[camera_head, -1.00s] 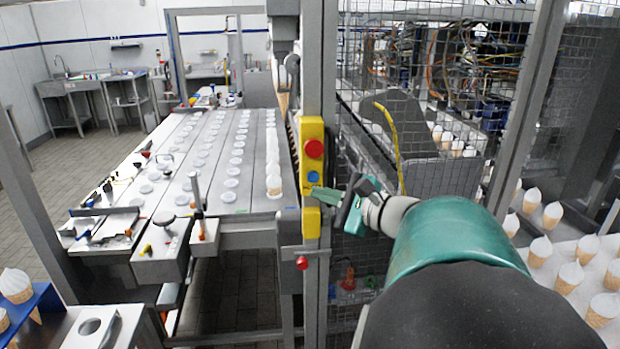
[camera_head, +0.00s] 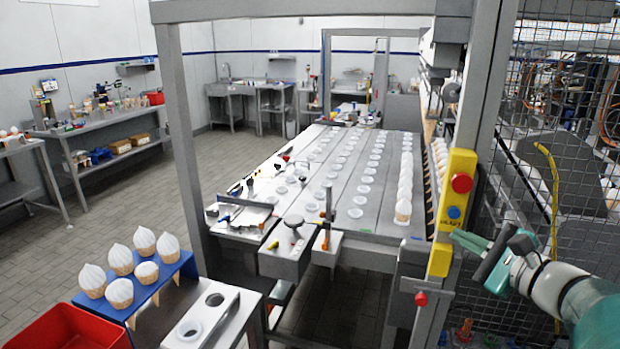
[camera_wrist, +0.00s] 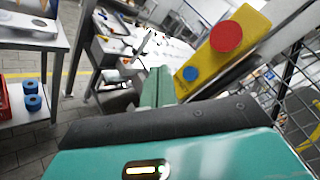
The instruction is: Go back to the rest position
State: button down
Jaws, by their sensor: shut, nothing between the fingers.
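My gripper (camera_head: 468,241) is at the right of the head view, on the green and white arm. Its green fingers are together and empty. They point left, close to the lower part of the yellow control box (camera_head: 455,200), which has a red button (camera_head: 461,183) and a blue button (camera_head: 453,212). I cannot tell from the head view whether they touch it. In the wrist view the green fingers (camera_wrist: 157,88) lie together just left of the yellow box (camera_wrist: 222,48), and its red button (camera_wrist: 226,36) and blue button (camera_wrist: 190,74) show.
The box is on a grey post (camera_head: 484,80) beside a wire mesh fence (camera_head: 540,130). A conveyor table (camera_head: 345,190) with rows of white lids stands behind. A blue rack (camera_head: 150,290) of cones and a red bin (camera_head: 65,330) are front left. Floor (camera_head: 215,170) at the left is clear.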

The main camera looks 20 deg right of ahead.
jog(key=a+f+n+g+y, duration=0.2)
jog(key=a+n+g, duration=0.15)
jog(key=a, duration=0.45)
jog(key=a+f+n+g+y, duration=0.2)
jog(key=a+f+n+g, duration=0.15)
jog(key=a, duration=0.45)
jog(key=s+a+f+n+g+h, duration=0.4)
jog(key=s+a+n+h, duration=0.3)
jog(key=a+n, duration=0.4)
jog(key=s+f+n, duration=0.1)
jog(key=n, duration=0.5)
jog(key=shift+s, duration=0.15)
